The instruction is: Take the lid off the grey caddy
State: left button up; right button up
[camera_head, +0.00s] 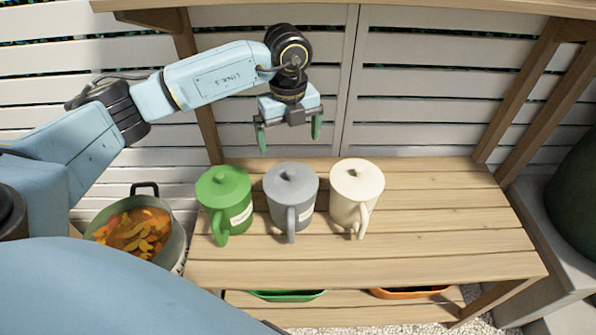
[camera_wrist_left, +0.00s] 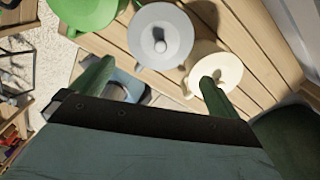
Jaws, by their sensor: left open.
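The grey caddy (camera_head: 291,208) stands upright on the wooden bench between a green caddy and a cream caddy. Its grey lid (camera_head: 291,178) with a small round knob is on top, and its handle faces the front. The lid also shows in the left wrist view (camera_wrist_left: 160,36), beyond my fingertips. My left gripper (camera_head: 289,137) is open and empty, pointing down, above and behind the grey caddy in the head view. Its green fingers (camera_wrist_left: 152,78) are apart and touch nothing that I can see. My right gripper is in neither view.
The green caddy (camera_head: 223,205) and the cream caddy (camera_head: 356,196) stand close on either side, both lidded. A bucket of leaves (camera_head: 180,248) stands left of the bench (camera_head: 440,215). The bench's right half is clear. Green (camera_head: 287,296) and orange (camera_head: 408,292) trays lie on the lower shelf.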

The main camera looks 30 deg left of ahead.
pick_arm(q)
send_over(290, 172)
notch_tip(290, 172, down, 6)
jog(key=shift+s+d+f+b, duration=0.1)
jog(key=shift+b, duration=0.35)
jog(key=f, duration=0.3)
jog(key=f+b, duration=0.1)
jog(key=shift+w+f, duration=0.25)
jog(key=shift+f, duration=0.55)
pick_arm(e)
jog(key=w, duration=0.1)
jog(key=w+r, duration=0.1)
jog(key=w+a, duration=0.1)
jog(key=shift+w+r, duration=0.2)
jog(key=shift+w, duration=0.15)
pick_arm(q)
jog(key=shift+c, duration=0.4)
jog(key=shift+s+r, duration=0.1)
jog(key=shift+s, duration=0.05)
jog(key=c, duration=1.2)
jog(key=shift+f, duration=0.2)
grip_shut()
